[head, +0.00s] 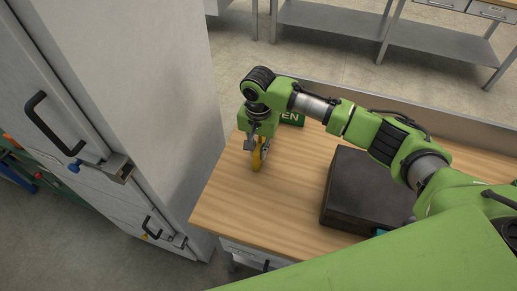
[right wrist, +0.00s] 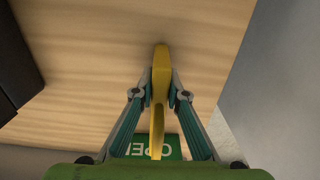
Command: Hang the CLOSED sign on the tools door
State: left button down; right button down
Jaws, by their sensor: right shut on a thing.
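My right gripper (head: 259,147) is above the left part of the wooden table and is shut on a thin yellow object (head: 257,160). In the right wrist view, the yellow object (right wrist: 161,60) stands edge-on between the two fingers (right wrist: 160,92), so no lettering shows and I cannot tell whether it is the CLOSED sign. A green sign reading OPEN (right wrist: 143,148) lies on the table beyond the gripper; part of it shows in the head view (head: 293,119). Grey cabinet doors (head: 75,85) with black handles stand at the left; no tools label is readable. My left gripper is out of view.
A dark case (head: 352,185) lies on the wooden table (head: 222,200), under my right arm. A metal latch (head: 118,168) projects from the cabinet front. A floor gap separates cabinet and table at the back. Metal benches (head: 330,20) stand behind.

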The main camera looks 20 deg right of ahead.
jog(key=c, duration=2)
grip_release()
jog(key=shift+f, duration=0.1)
jog(key=shift+c, duration=0.2)
jog(key=shift+r, duration=0.6)
notch_tip(320, 180, up, 10)
jog(key=b, duration=0.2)
jog(key=shift+f+b, duration=0.15)
jog(key=shift+b, duration=0.15)
jog(key=shift+r, duration=0.75)
